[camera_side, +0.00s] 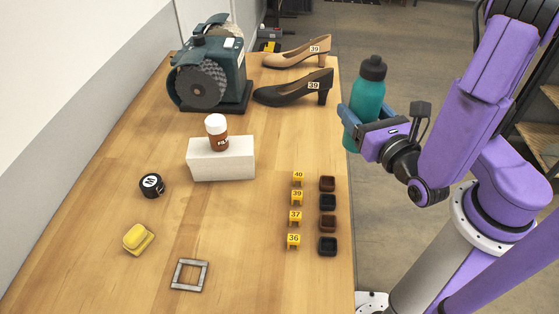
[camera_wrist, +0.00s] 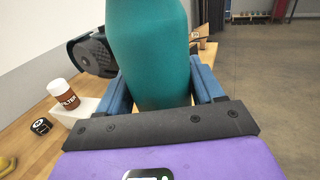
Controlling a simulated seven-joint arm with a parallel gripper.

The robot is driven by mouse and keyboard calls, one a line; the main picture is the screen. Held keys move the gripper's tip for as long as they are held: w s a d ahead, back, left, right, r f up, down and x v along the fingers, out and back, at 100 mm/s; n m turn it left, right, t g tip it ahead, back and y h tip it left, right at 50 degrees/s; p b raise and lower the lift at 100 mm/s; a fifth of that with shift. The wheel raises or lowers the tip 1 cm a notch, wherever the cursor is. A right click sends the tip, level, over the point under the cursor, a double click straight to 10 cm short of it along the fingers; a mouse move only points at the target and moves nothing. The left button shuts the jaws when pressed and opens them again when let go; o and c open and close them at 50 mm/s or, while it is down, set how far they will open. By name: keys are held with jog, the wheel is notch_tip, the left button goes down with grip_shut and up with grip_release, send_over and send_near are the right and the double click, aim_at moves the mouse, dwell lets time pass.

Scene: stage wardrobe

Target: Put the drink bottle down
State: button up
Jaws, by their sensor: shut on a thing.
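A teal drink bottle (camera_side: 367,95) with a black cap is upright in my gripper (camera_side: 362,118), at the right edge of the wooden table (camera_side: 240,225) in the side view. The blue fingers are shut around its body. In the wrist view the bottle (camera_wrist: 150,50) fills the middle, between the two fingers of my gripper (camera_wrist: 158,92); its cap is out of frame there. The bottle's base appears beside or past the table's edge; I cannot tell its height exactly.
A green grinding machine (camera_side: 212,75) and two heeled shoes (camera_side: 295,92) stand at the back. A white block (camera_side: 221,160) carries a brown bottle (camera_side: 217,133). Several numbered yellow tags (camera_side: 297,196) and small dark trays (camera_side: 327,202) line the right edge. The middle front is mostly clear.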

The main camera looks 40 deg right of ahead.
jog(key=s+a+n+g+y, duration=0.2)
jog(key=a+n+y, duration=0.9)
jog(key=a+y, duration=0.8)
jog(key=shift+w+a+f+h, duration=0.45)
jog(key=shift+w+a+f, duration=1.2)
jog(key=shift+a+f, duration=0.5)
jog(key=shift+w+a+f+h, duration=0.5)
jog(key=shift+w+a+f, duration=1.15)
jog(key=shift+a+f, duration=0.5)
jog(key=shift+w+a+f+h, duration=0.45)
jog(key=shift+w+a+f, duration=1.2)
jog(key=shift+a+f, duration=0.45)
jog(key=shift+a, duration=0.1)
jog(key=o, duration=1.5)
jog(key=shift+f, duration=0.1)
